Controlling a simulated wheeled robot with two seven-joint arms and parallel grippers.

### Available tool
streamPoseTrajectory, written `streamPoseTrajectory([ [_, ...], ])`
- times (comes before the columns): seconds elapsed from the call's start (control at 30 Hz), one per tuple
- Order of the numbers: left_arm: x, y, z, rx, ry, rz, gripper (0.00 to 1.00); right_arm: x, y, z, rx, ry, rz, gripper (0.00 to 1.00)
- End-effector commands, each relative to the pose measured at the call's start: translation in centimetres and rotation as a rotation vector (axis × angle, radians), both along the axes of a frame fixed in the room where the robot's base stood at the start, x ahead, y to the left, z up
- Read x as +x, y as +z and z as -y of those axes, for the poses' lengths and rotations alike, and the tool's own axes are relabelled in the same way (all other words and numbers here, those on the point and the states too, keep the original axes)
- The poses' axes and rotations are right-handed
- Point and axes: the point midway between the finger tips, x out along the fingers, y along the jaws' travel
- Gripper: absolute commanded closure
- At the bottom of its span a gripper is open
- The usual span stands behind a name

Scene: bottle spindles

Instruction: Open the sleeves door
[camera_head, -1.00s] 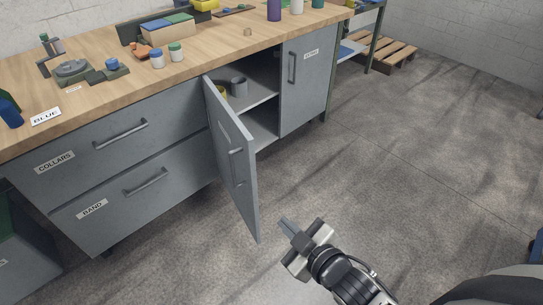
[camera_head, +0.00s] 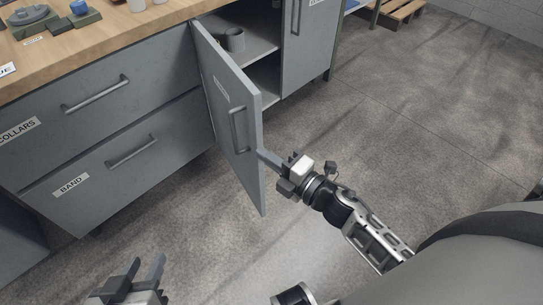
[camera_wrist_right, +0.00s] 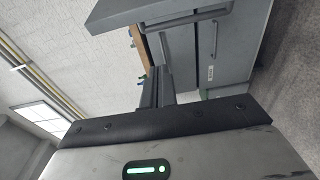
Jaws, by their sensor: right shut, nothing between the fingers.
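The grey sleeves door (camera_head: 222,118) stands partly open, swung out from the cabinet front. Its bar handle (camera_head: 238,130) is on the outer face, and its small label is unreadable. My right gripper (camera_head: 268,158) is shut and empty, with its fingertips at the door's free edge on the cabinet-opening side. I cannot tell whether they touch it. The shut fingers also show in the right wrist view (camera_wrist_right: 150,90), below a grey panel with a handle. My left gripper (camera_head: 146,270) is open and empty, low at the left in front of the drawers.
Inside the open cabinet, a grey cup-like part (camera_head: 235,40) stands on a shelf (camera_head: 255,52). The collars drawer (camera_head: 70,105) and band drawer (camera_head: 125,160) are closed at the left. Another closed cabinet door (camera_head: 305,45) is at the right.

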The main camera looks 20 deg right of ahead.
Motion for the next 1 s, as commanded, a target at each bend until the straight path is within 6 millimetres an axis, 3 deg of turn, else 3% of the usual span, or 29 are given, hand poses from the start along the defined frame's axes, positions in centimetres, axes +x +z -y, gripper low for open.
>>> streamPoseTrajectory([
  [0.37, 0.2, -0.6, -0.1, 0.0, 0.0, -0.003, 0.64, 7.4, 0.1, -3.3, 0.002, 0.0, 0.002, 1.0],
  [0.63, 0.4, -0.7, 0.0, -0.003, 0.002, -0.005, 0.64, 7.6, 0.0, 0.1, 0.001, -0.001, -0.002, 1.0],
  [1.0, 0.5, -0.7, 0.2, -0.008, 0.004, -0.005, 0.64, 7.6, 0.0, 0.7, 0.002, 0.0, -0.002, 1.0],
])
